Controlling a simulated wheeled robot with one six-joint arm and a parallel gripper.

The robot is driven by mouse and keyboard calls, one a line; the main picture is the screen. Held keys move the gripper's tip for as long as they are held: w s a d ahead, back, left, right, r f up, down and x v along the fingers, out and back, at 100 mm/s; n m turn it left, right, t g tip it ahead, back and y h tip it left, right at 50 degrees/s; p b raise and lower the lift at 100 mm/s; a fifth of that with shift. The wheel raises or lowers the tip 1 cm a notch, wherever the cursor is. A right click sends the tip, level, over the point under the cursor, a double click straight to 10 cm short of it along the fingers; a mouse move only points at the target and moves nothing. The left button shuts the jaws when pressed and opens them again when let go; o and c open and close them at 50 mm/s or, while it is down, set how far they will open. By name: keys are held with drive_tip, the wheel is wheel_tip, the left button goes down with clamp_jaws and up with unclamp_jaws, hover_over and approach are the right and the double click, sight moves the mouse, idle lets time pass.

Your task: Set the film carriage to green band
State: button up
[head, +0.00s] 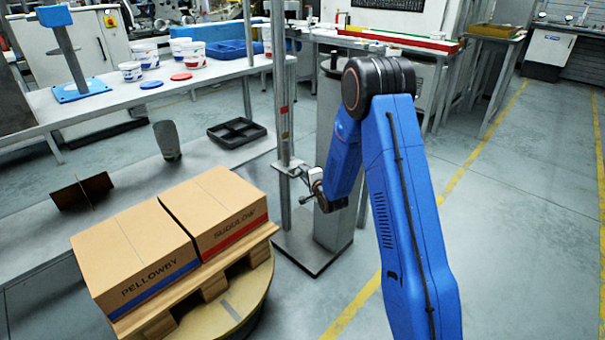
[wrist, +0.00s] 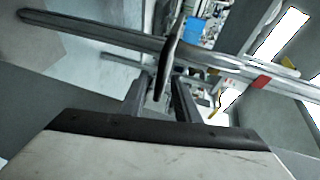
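The film carriage (head: 290,165) is a small grey metal bracket on the upright post (head: 280,80) of a wrapping stand. The post has a red band (head: 284,111) and a yellow-orange band (head: 284,135), both above the carriage. I cannot make out a green band. My gripper (head: 306,198) is at the carriage, on its right side. In the wrist view the gripper's two fingers (wrist: 161,98) stand apart, with a thin grey handle (wrist: 172,50) reaching down between them. I see no clear contact. The post, with its red band (wrist: 262,82), crosses the wrist view.
Two cartons (head: 135,245) (head: 213,212) sit on a wooden pallet (head: 200,295) on a round turntable at lower left. A low bench with a black divided tray (head: 237,132) is behind them. Open floor (head: 520,220) lies to the right.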

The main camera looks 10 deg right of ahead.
drive_tip(key=shift+w+a+f, duration=0.15)
drive_tip(key=shift+w, duration=0.55)
drive_tip(key=shift+c, duration=0.6)
clamp_jaws()
wheel_tip(320, 180, down, 12)
drive_tip(key=shift+f, duration=0.25)
drive_tip(key=shift+s, duration=0.1)
drive_tip(key=shift+o, duration=0.6)
unclamp_jaws()
drive_tip(key=shift+f, duration=0.15)
